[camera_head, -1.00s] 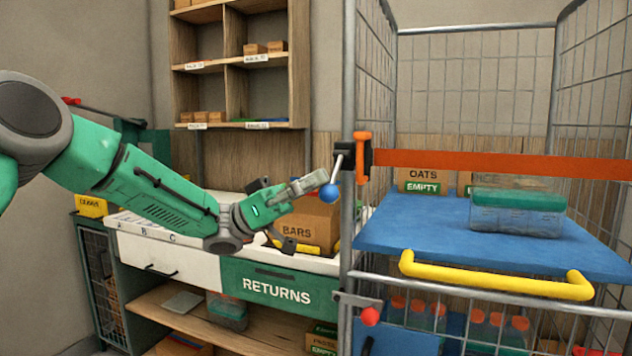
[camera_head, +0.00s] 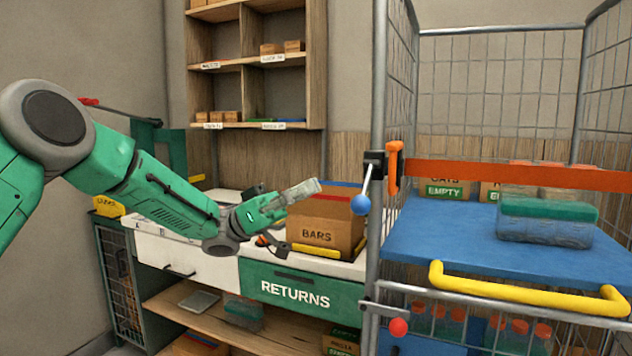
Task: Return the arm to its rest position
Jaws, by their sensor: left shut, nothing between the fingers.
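My left arm comes in from the left, and its green and grey gripper (camera_head: 308,189) is in the middle of the view. The gripper is shut and empty. It appears in front of the upper left part of the BARS box (camera_head: 335,222); I cannot tell whether it touches the box. The blue ball-ended lever (camera_head: 361,204) on the cage post is to the right of the fingertips, apart from them. My right gripper is not in view.
A wire cage holds a blue shelf (camera_head: 420,238) with a green-lidded clear container (camera_head: 545,220). The RETURNS counter (camera_head: 345,292) stands left of the cage. Wooden cubbies (camera_head: 232,95) are behind.

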